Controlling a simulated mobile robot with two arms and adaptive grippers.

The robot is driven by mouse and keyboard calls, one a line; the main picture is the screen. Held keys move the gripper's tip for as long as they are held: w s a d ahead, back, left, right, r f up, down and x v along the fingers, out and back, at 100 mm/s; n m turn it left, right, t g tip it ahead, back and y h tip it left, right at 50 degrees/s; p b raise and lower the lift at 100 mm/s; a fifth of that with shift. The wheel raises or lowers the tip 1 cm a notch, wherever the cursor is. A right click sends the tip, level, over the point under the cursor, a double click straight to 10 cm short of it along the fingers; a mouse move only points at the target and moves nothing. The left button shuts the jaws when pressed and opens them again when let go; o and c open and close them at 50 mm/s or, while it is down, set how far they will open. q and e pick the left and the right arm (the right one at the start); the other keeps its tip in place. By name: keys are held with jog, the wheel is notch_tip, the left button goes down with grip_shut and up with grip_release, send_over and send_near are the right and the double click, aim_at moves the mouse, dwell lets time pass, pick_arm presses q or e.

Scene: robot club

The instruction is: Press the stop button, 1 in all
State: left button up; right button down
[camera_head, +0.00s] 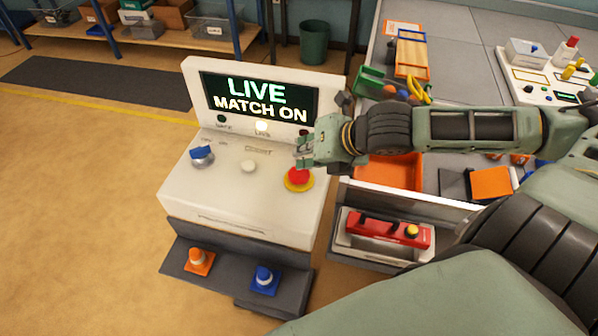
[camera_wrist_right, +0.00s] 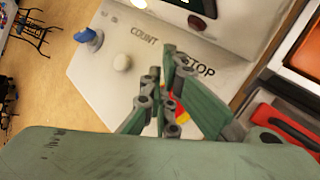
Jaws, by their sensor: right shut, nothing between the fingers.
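The red stop button (camera_head: 299,176) sits on a yellow ring at the right of the white console's sloped top (camera_head: 235,205). My right gripper (camera_head: 300,152) is shut and empty, just above and behind the button in the head view. In the right wrist view the shut fingers (camera_wrist_right: 165,85) cover most of the button, and slivers of its red and yellow (camera_wrist_right: 182,117) show beside them. The word STOP is partly hidden there. I cannot tell whether the fingertips touch the button. The console screen (camera_head: 262,98) reads "LIVE MATCH ON". My left gripper is not in view.
A white round button (camera_head: 248,166) and a blue knob (camera_head: 202,156) sit left of the stop button. A workbench with an orange tray (camera_head: 389,172) lies to the right.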

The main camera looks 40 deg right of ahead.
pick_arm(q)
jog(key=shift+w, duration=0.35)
pick_arm(e)
jog(key=shift+f, duration=0.1)
dwell(0.6)
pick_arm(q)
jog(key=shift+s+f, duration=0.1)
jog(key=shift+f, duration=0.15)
pick_arm(e)
jog(key=shift+f, duration=0.35)
pick_arm(q)
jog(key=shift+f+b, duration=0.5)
jog(key=shift+b, duration=0.25)
pick_arm(e)
jog(key=shift+s+f, duration=0.1)
jog(key=shift+f, duration=0.55)
pick_arm(q)
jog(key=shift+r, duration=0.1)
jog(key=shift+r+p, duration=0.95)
jog(key=shift+p, duration=0.1)
pick_arm(e)
jog(key=shift+r, duration=1.1)
pick_arm(q)
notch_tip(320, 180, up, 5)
jog(key=p, duration=0.4)
jog(key=shift+p, duration=0.4)
pick_arm(e)
notch_tip(320, 180, up, 5)
jog(key=shift+f, duration=0.1)
